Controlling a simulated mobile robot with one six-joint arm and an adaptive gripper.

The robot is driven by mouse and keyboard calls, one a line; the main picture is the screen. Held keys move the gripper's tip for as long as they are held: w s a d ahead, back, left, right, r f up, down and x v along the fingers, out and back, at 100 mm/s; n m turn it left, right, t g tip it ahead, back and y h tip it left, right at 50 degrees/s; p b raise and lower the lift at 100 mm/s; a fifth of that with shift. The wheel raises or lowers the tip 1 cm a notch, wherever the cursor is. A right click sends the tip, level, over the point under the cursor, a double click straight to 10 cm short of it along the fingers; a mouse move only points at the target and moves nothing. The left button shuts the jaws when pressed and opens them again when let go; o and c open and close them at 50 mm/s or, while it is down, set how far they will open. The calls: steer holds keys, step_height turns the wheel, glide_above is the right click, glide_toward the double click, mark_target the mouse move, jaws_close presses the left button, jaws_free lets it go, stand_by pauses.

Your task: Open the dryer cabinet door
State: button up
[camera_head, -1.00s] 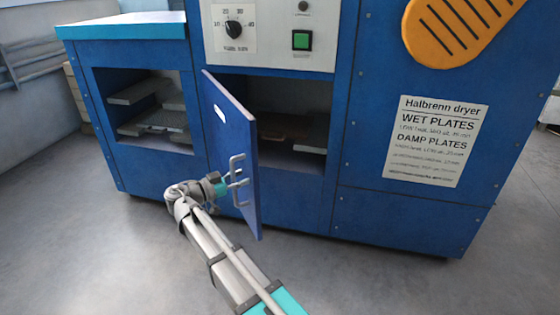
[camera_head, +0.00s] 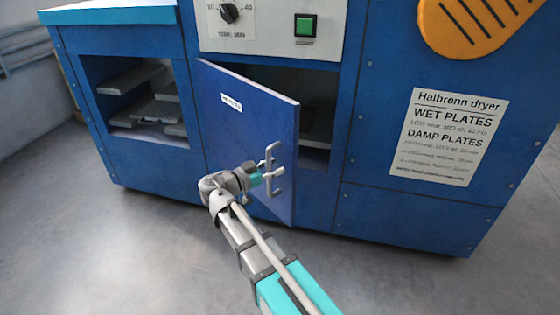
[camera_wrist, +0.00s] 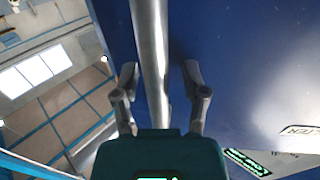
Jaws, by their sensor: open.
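The blue cabinet door (camera_head: 245,120) is hinged at its left edge and stands partly open, its free right edge swung out toward me. It also shows in the wrist view (camera_wrist: 245,60). My gripper (camera_head: 268,177) is at the door's lower right, at the metal handle. In the wrist view, the handle (camera_wrist: 150,60) is a straight grey bar running between the two spread fingers of my gripper (camera_wrist: 161,85). The bar lies closer to the left finger; I cannot tell whether it touches. The fingers are not closed on it.
The blue dryer (camera_head: 400,215) carries a dial (camera_head: 229,13), a green button (camera_head: 305,25) and a printed sign (camera_head: 440,137). An open bay (camera_head: 150,130) with shelves is left of the door. Grey floor (camera_head: 130,250) in front is clear.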

steer(key=shift+w+d, duration=0.25)
steer(key=shift+w, duration=0.05)
steer(key=shift+c, duration=0.3)
